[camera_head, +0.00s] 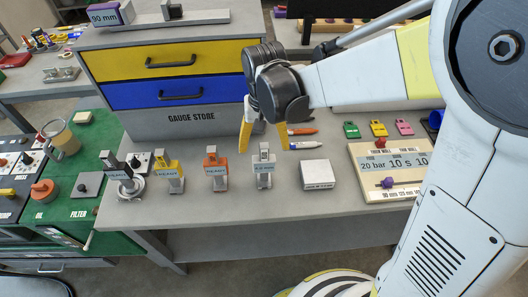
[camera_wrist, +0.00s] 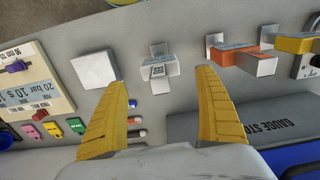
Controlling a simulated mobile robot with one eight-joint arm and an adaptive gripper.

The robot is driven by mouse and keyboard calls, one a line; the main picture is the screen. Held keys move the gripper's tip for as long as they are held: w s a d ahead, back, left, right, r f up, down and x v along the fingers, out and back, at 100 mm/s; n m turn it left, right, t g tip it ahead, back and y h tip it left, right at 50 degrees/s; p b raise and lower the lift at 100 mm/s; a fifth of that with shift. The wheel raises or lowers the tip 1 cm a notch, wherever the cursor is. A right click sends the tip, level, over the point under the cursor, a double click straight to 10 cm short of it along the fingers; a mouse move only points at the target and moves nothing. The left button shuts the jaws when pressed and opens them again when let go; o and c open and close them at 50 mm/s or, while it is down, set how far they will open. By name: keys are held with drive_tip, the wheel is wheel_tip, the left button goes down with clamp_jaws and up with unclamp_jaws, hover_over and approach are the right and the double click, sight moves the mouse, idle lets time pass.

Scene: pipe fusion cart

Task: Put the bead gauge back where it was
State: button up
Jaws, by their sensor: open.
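Several bead gauges stand upright in a row on the grey bench. The grey-white gauge (camera_head: 264,168) is the rightmost; it also shows in the wrist view (camera_wrist: 158,70). My gripper (camera_head: 264,146) is open and empty, pointing down just above and behind the grey-white gauge. In the wrist view its yellow fingers (camera_wrist: 163,80) are spread, with that gauge between and slightly beyond the tips. I cannot tell which gauge was moved.
The gauge store cabinet (camera_head: 190,122) stands behind the row. A purple 90 mm block (camera_head: 110,14) sits on it. A white block (camera_head: 318,174) stands right of the grey-white gauge. Orange and blue markers (camera_head: 305,145) lie behind it. A labelled board (camera_head: 388,190) is farther right. The bench front is clear.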

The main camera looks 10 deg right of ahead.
wheel_tip(320, 180, up, 6)
drive_tip(key=shift+f+p, duration=0.25)
drive_tip(key=shift+p, duration=0.3)
drive_tip(key=s+d+r+t, duration=0.7)
drive_tip(key=s+d, duration=0.3)
drive_tip(key=d, duration=0.3)
drive_tip(key=shift+s+d, duration=0.25)
drive_tip(key=shift+s, duration=0.15)
drive_tip(key=shift+d+r, duration=0.1)
